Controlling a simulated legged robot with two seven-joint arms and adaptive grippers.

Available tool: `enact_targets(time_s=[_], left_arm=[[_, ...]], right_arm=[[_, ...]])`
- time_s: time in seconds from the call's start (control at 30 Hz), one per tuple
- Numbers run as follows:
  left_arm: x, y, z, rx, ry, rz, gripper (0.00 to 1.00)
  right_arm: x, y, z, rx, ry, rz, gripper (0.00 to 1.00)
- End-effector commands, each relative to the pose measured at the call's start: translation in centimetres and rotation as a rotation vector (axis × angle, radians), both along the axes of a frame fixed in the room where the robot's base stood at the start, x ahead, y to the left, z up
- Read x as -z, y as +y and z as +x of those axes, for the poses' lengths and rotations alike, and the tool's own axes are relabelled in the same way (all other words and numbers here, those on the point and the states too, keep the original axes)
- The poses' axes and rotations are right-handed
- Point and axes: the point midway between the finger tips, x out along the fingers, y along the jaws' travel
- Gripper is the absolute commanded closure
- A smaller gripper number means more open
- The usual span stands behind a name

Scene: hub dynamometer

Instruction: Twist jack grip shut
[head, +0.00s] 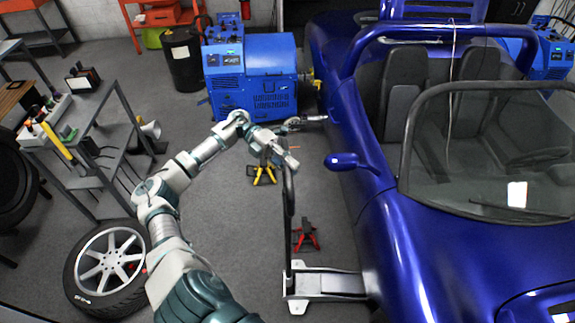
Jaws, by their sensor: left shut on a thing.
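A floor jack (325,284) with a pale metal frame stands on the floor beside the blue car, its right end reaching under the car's side. Its dark handle (288,225) rises nearly upright from the left end of the frame. My left arm reaches in from the bottom left. My left gripper (284,157) is at the top of the handle and is shut on the jack grip. The gripper hides most of the grip, so its turn cannot be read. My right gripper is not in view.
The blue car (450,230) fills the right side. A red jack stand (305,236) and a yellow one (262,173) stand near the handle. A blue dynamometer unit (250,80) is behind. A loose wheel (107,266) and a grey cart (105,115) are left.

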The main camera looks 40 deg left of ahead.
Motion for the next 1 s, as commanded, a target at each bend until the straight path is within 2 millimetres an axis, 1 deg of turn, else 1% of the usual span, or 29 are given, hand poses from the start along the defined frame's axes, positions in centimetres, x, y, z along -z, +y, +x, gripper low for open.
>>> enact_targets(time_s=[0.03,0.2,0.37,0.67,0.93,0.97,1.0], left_arm=[[0.3,-0.1,-0.1,0.007,0.004,0.004,1.00],[0.4,-0.1,-0.3,0.009,0.004,0.004,1.00],[0.4,0.0,-0.3,0.010,0.004,0.004,1.00],[0.4,0.0,-0.2,0.009,0.005,0.003,1.00],[0.4,0.0,-0.2,0.009,0.005,0.003,1.00],[0.5,0.1,-0.2,0.009,0.005,0.003,0.75],[0.4,0.1,-0.2,0.009,0.005,0.003,0.65]], right_arm=[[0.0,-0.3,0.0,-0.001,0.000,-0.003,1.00],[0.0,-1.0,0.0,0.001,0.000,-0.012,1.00],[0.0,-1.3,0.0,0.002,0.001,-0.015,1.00],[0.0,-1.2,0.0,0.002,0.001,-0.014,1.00],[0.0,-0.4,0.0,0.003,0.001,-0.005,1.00],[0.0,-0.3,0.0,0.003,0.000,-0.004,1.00],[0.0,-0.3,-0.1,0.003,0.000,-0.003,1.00]])
